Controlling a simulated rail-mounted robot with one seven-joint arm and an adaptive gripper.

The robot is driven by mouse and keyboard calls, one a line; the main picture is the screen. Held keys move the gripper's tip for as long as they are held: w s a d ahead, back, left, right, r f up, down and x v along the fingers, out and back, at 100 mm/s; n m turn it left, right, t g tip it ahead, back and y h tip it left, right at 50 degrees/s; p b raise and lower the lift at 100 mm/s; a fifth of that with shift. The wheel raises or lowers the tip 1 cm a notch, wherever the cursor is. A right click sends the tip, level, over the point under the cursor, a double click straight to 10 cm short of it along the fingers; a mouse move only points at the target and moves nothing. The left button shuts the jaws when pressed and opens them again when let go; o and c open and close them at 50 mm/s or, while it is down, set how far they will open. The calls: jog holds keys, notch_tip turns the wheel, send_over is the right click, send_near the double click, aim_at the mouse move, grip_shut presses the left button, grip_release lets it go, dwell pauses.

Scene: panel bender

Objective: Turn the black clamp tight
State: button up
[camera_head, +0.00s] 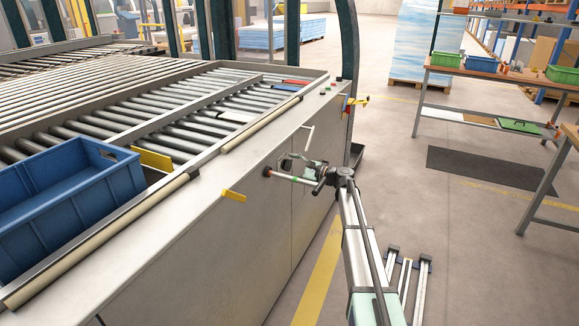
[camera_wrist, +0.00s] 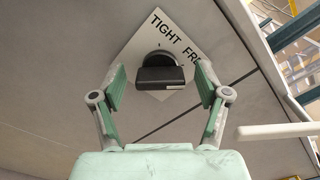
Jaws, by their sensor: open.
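The black clamp (camera_wrist: 160,75) is a dark block-shaped knob on a round base, in the upper middle of the wrist view. It sits on a white plate (camera_wrist: 150,30) set at a slant on the panel, with the words TIGHT and, partly hidden, FRE. The clamp's bar lies roughly level across the picture. My gripper (camera_wrist: 160,84) is open, with one green-padded finger on each side of the clamp and visible gaps to both. In the head view my gripper (camera_head: 292,168) is at the machine's side panel, and I cannot make out the clamp there.
The grey machine side (camera_head: 260,235) carries a yellow handle (camera_head: 233,195), a white handle (camera_head: 308,136) and an orange-yellow handle (camera_head: 355,101). A white bar (camera_wrist: 275,131) shows right of my gripper in the wrist view. A blue crate (camera_head: 75,190) stands on the rollers.

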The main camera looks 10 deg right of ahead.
jog(key=shift+w+a, duration=0.1)
jog(key=shift+a, duration=0.05)
jog(key=c, duration=1.2)
jog(key=shift+o, duration=0.2)
